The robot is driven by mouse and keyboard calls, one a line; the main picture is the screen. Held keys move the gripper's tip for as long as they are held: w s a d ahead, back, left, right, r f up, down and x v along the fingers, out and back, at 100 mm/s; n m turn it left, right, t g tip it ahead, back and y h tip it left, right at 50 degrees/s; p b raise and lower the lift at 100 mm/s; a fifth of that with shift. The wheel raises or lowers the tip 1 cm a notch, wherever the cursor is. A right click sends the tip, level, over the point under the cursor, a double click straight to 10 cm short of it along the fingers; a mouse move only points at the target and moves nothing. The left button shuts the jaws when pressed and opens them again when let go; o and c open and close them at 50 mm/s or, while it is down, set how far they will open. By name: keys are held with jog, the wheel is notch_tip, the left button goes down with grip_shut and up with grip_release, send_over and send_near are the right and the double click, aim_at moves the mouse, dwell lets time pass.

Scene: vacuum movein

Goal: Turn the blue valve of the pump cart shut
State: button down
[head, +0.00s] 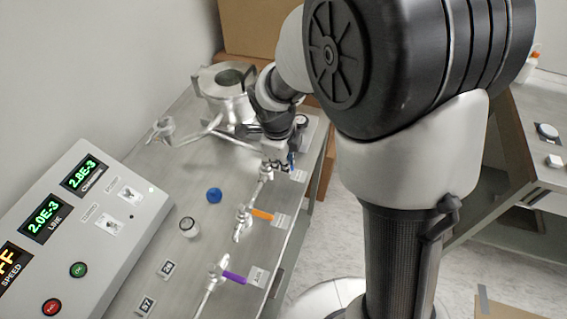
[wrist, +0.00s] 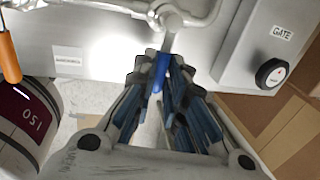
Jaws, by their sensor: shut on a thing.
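The blue valve handle (wrist: 157,80) shows between my gripper's fingertips in the wrist view. My gripper (wrist: 165,70) is shut on this blue handle, just below the metal valve body (wrist: 170,18). In the head view my gripper (head: 277,158) reaches down to the far valve on the cart (head: 180,185), and only a sliver of the blue handle (head: 291,160) shows beside the fingers. The fingers hide much of the handle.
An orange-handled valve (head: 261,214) and a purple-handled valve (head: 234,278) stand nearer on the cart. A blue cap (head: 214,195) lies on the cart top. A control panel (head: 85,225) stands left. A black GATE knob (wrist: 270,73) is right of my gripper in the wrist view.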

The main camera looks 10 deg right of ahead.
dwell(0.4)
jog(key=c, duration=1.6)
grip_release()
jog(key=shift+c, duration=0.2)
notch_tip(320, 180, up, 12)
jog(key=s+a, duration=0.1)
jog(key=s, duration=0.1)
jog(key=shift+a, duration=0.15)
jog(key=shift+f, duration=0.1)
